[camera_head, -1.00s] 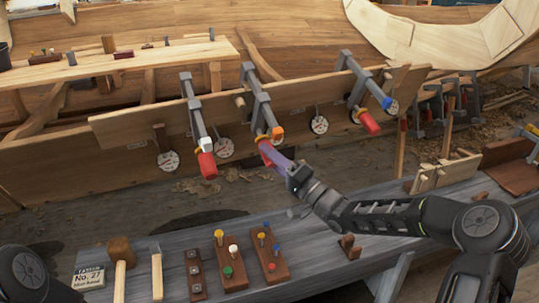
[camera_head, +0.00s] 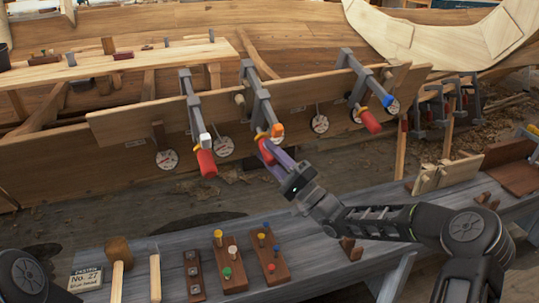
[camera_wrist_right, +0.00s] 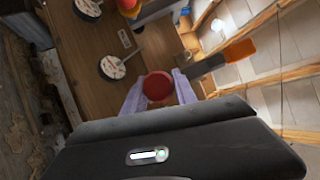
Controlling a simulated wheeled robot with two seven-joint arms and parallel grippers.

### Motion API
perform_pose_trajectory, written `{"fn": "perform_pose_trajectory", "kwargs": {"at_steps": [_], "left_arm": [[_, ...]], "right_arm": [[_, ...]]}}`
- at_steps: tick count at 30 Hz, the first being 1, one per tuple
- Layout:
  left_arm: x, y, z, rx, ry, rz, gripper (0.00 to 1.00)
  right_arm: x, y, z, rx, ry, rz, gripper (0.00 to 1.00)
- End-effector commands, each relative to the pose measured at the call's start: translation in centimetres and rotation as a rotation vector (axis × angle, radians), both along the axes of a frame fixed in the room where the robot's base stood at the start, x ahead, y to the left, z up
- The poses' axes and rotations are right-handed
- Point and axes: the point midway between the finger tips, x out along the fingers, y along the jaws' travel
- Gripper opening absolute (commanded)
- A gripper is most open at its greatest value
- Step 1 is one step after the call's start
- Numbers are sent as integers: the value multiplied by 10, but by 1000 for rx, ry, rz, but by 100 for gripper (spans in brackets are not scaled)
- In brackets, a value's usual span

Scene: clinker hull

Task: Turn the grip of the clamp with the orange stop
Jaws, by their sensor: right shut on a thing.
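The clamp with the orange stop (camera_head: 277,130) is the middle of three clamps on the hull plank. Its red grip (camera_head: 266,151) hangs below the bar, next to the orange stop. My right gripper (camera_head: 274,158) is shut on this red grip, coming up from below right. In the right wrist view the round red end of the grip (camera_wrist_right: 158,87) sits between the two pale purple fingers (camera_wrist_right: 157,94), with the orange stop (camera_wrist_right: 238,52) to its right. My left gripper is out of view; only part of my left arm shows at the lower left corner.
A clamp with a white stop (camera_head: 205,138) is to the left and one with a blue stop (camera_head: 387,101) to the right. Round dials (camera_head: 320,124) hang along the plank. The bench (camera_head: 330,250) below holds a mallet (camera_head: 119,252) and wooden blocks with coloured pegs (camera_head: 229,262).

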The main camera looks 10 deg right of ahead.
Motion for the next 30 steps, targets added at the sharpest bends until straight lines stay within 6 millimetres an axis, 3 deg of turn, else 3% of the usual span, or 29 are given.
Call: {"fn": "perform_pose_trajectory", "kwargs": {"at_steps": [3,4,11,22,30], "left_arm": [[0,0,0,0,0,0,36],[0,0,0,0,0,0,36],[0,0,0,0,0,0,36],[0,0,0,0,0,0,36],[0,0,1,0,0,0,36]], "right_arm": [[0,-1,-2,-2,3,-2,0],[0,-1,-2,-2,3,-2,36],[0,-1,-1,-2,1,-1,55],[-3,-4,-3,-2,1,-3,56],[-30,-25,-21,-3,3,-4,56]]}}
